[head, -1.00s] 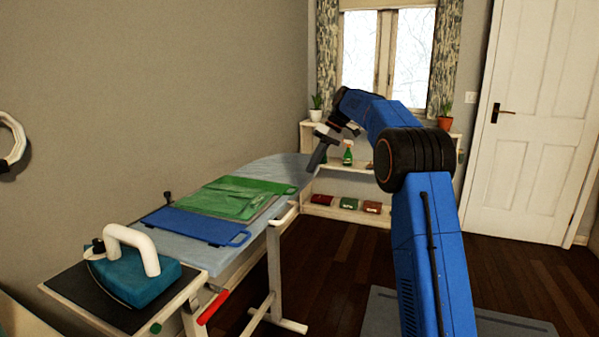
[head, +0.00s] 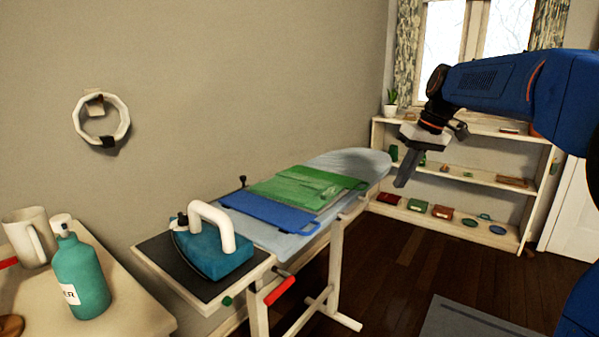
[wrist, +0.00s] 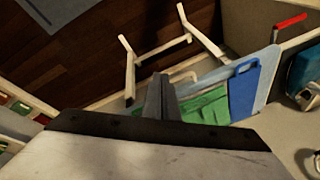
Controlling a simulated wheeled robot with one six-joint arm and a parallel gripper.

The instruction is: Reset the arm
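My arm (head: 500,85) reaches in from the right side of the head view, its wrist bent downward. My gripper (head: 402,182) points down by the far end of the ironing board (head: 352,162), in front of the shelf. In the wrist view my gripper (wrist: 160,82) shows its dark fingers close together, with nothing seen between them. A folded green cloth (head: 300,185) and a flat blue piece with a handle (head: 265,212) lie on the board, away from the fingers.
A teal iron (head: 212,256) stands on the board's near end. A teal bottle (head: 82,278) and a white mug (head: 28,238) stand on a side table at left. A white shelf (head: 470,172) with small items stands under the window. Dark floor lies open at right.

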